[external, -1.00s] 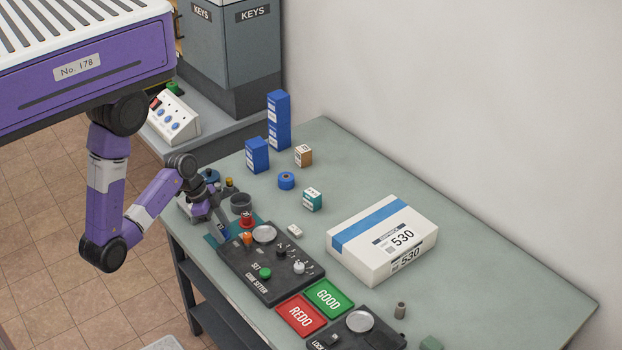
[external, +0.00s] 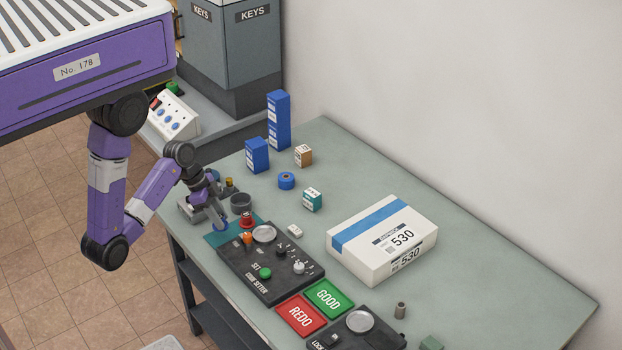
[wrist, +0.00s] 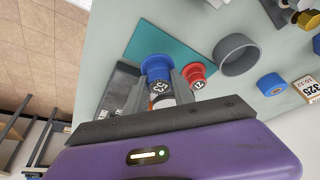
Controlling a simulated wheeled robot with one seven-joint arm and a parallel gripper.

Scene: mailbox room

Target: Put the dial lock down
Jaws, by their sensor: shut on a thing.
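A blue dial lock (wrist: 157,68) with a dark numbered band is between the fingers of my gripper (wrist: 158,90) in the wrist view. My gripper is shut on it. In the external view, my gripper (external: 219,220) is at the near-left end of the bench, over the teal mat (external: 214,240), with blue showing at its tips. The teal mat also shows in the wrist view (wrist: 185,45), behind the lock. I cannot tell whether the lock touches the mat. A red dial lock (wrist: 195,74) stands just right of the held one, apart from my grip; it also shows in the external view (external: 246,222).
A grey cup (wrist: 236,54) stands beside the mat. The black code setter (external: 268,262), with an orange piece (external: 247,238) on it, adjoins the mat. GOOD (external: 329,295) and REDO (external: 301,315) pads lie farther along. A white parcel (external: 375,240) occupies the bench's middle.

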